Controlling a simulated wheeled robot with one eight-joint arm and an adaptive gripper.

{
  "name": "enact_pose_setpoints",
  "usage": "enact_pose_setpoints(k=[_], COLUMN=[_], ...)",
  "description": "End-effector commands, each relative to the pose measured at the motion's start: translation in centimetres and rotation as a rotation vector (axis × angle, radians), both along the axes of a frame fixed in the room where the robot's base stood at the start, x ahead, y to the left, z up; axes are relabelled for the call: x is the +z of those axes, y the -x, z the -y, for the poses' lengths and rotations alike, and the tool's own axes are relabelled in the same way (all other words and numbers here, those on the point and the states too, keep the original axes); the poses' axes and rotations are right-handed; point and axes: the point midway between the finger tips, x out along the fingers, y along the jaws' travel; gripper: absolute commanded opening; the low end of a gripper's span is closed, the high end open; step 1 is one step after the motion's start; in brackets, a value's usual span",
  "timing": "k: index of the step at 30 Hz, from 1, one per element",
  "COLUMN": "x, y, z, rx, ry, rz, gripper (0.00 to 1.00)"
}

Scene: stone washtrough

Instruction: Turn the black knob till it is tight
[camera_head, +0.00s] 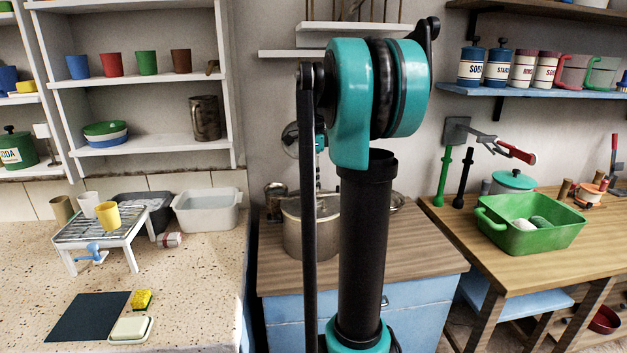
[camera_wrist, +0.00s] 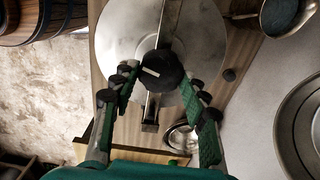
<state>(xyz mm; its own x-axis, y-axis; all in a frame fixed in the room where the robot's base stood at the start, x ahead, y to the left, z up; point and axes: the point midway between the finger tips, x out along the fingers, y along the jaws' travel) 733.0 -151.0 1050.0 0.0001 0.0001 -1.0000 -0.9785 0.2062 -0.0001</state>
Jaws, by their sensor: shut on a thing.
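The black knob (camera_wrist: 162,71) is round with a short white mark. It sits at the middle of a large shiny metal disc (camera_wrist: 112,38), over a metal bar that crosses the disc. My gripper (camera_wrist: 158,80) has green fingers with dark pads, one on each side of the knob, and is shut on it. The exact contact of the pads is hard to see. In the head view my arm stands in front, and the knob and my gripper cannot be made out there.
In the wrist view, a wooden barrel (camera_wrist: 40,18) is at upper left, a small pan (camera_wrist: 284,14) at upper right and a large metal basin (camera_wrist: 302,125) at right. In the head view, a metal pot (camera_head: 296,232) stands on the wooden counter behind my arm; a green tub (camera_head: 520,241) is at right.

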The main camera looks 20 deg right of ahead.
Motion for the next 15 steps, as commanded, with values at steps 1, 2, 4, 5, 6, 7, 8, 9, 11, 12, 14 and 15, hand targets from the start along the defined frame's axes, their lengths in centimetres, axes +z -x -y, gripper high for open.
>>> enact_pose_setpoints(k=[1,2,4,5,6,7,8,9,11,12,14,15], x=[0.0,0.0,0.0,0.0,0.0,0.0,0.0,0.0,0.0,0.0,0.0,0.0], y=[0.04,0.05,0.08,0.09,0.11,0.12,0.13,0.15,0.17,0.17,0.2,0.21], z=[0.01,0.01,0.0,0.0,-0.01,-0.01,-0.02,-0.03,-0.04,-0.05,-0.06,-0.07], rx=[-0.044,-0.072,-0.139,-0.167,-0.206,-0.234,-0.262,-0.301,-0.357,-0.396,-0.452,-0.491], ry=[0.0,0.0,0.0,0.0,0.0,0.0,0.001,0.001,0.001,0.001,0.001,0.001], rz=[0.0,0.0,0.0,0.0,0.0,0.0,0.0,0.0,0.0,0.0,0.0,0.0], gripper=[0.16,0.16,0.16,0.16,0.16,0.16,0.16,0.16,0.16,0.16,0.16,0.16])
